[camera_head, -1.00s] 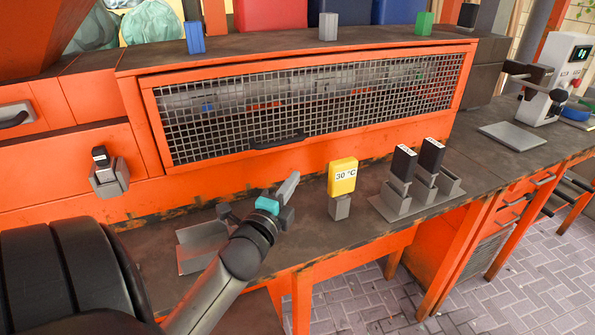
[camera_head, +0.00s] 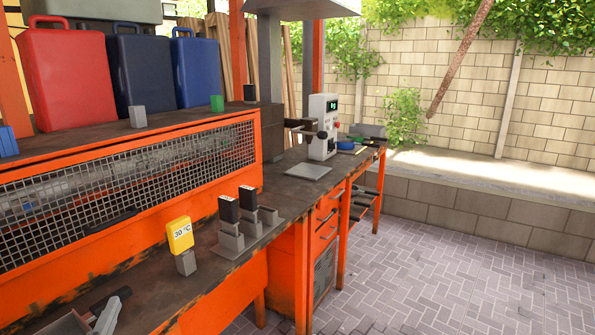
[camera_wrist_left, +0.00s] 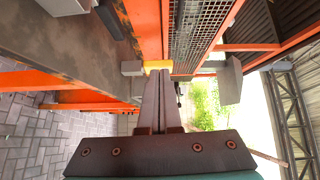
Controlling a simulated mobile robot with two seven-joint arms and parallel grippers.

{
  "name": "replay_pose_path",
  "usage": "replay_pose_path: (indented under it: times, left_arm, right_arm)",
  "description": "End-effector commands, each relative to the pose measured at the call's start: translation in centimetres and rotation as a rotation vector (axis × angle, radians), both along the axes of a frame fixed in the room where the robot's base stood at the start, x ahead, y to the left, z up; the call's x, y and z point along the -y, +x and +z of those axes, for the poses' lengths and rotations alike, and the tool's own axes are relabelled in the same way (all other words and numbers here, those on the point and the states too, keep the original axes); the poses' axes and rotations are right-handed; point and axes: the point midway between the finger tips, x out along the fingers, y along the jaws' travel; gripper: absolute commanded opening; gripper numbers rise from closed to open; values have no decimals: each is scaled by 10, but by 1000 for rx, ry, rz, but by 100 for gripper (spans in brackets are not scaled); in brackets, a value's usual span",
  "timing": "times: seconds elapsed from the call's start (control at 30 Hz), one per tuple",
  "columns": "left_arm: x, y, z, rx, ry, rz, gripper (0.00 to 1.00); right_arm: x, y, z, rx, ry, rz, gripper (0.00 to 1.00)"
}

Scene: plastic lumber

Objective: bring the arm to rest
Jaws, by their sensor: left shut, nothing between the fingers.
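My left gripper (camera_head: 108,314) shows only in part at the bottom left corner of the head view, low over the bench. Its two grey fingers (camera_wrist_left: 158,80) are closed together in the left wrist view, with nothing between them. Most of the left arm is outside the head view. My right gripper is in neither view.
A yellow 30 °C display (camera_head: 180,234) stands on a grey block on the orange bench. Two black-topped devices stand in a grey holder (camera_head: 239,243) to its right. A mesh-fronted cabinet (camera_head: 120,190) runs behind. A white machine (camera_head: 323,128) stands farther along. Paved floor is open at right.

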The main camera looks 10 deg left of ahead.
Motion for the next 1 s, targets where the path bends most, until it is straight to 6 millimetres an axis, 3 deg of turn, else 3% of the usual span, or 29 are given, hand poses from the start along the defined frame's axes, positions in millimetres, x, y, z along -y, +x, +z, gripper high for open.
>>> replay_pose_path:
  times: [0.07, 0.13, 0.3, 0.37, 0.6, 0.77, 1.0]
  left_arm:
    - [11, -4, -13, -29, -107, 15, 0]
    - [19, -8, -25, -59, -201, 31, 0]
    - [50, -24, -61, -156, -466, 91, 0]
    - [66, -35, -76, -206, -579, 121, 0]
    - [145, -95, -129, -456, -1008, 288, 0]
    - [187, -136, -144, -604, -1178, 398, 0]
    - [233, -189, -154, -790, -1323, 545, 0]
  right_arm:
    - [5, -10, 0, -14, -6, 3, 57]
    - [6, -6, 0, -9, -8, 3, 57]
    - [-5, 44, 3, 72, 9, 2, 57]
    - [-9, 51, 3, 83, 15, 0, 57]
    - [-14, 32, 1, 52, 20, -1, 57]
    - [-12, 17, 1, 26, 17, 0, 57]
    - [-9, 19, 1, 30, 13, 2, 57]
